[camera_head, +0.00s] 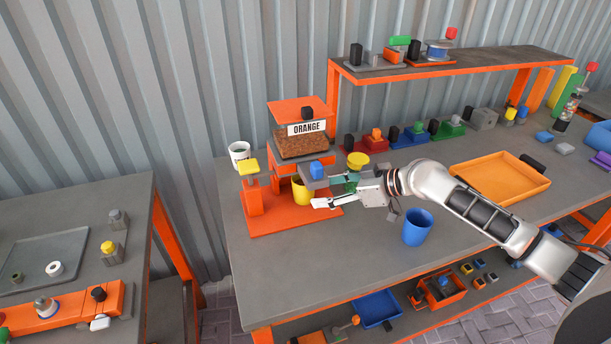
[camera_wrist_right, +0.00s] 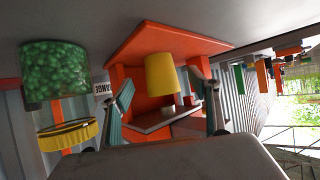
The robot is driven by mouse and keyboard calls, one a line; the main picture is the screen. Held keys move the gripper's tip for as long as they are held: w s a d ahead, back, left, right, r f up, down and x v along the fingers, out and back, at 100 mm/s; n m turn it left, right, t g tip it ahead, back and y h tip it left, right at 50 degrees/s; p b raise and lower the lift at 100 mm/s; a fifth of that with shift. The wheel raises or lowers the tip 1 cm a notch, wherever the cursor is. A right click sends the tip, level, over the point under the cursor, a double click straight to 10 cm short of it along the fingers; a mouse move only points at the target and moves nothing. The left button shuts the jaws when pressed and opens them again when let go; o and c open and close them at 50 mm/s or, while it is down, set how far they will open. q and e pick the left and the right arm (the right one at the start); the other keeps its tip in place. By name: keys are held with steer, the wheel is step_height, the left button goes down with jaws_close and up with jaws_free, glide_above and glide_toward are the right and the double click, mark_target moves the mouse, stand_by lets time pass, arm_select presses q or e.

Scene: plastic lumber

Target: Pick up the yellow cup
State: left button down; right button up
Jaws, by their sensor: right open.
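The yellow cup (camera_head: 301,191) stands on the orange base of the dispenser (camera_head: 290,222), under its grey spout part. In the right wrist view the yellow cup (camera_wrist_right: 160,74) shows between the two fingers, with the picture turned upside down. My right gripper (camera_head: 322,193) is open and comes in from the right, its fingertips close beside the cup. The right gripper (camera_wrist_right: 163,90) in the wrist view has its fingers apart, one on each side of the cup; I cannot tell whether either touches it. My left gripper is not in view.
A blue cup (camera_head: 417,227) stands near the table front, below my right arm. A white cup (camera_head: 239,152) is behind the dispenser. A green container with a yellow lid (camera_head: 358,160) is behind my gripper. An orange tray (camera_head: 500,196) lies to the right. The front left tabletop is clear.

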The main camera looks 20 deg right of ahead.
mark_target(304, 190)
steer(key=shift+w, duration=0.4)
steer(key=shift+x, duration=1.25)
steer(key=x, duration=0.2)
steer(key=p+x, duration=0.1)
steer(key=x, duration=0.2)
steer(key=shift+a+r, duration=0.25)
steer(key=c, duration=1.3)
steer(key=shift+c, duration=0.4)
steer(key=shift+r, duration=0.15)
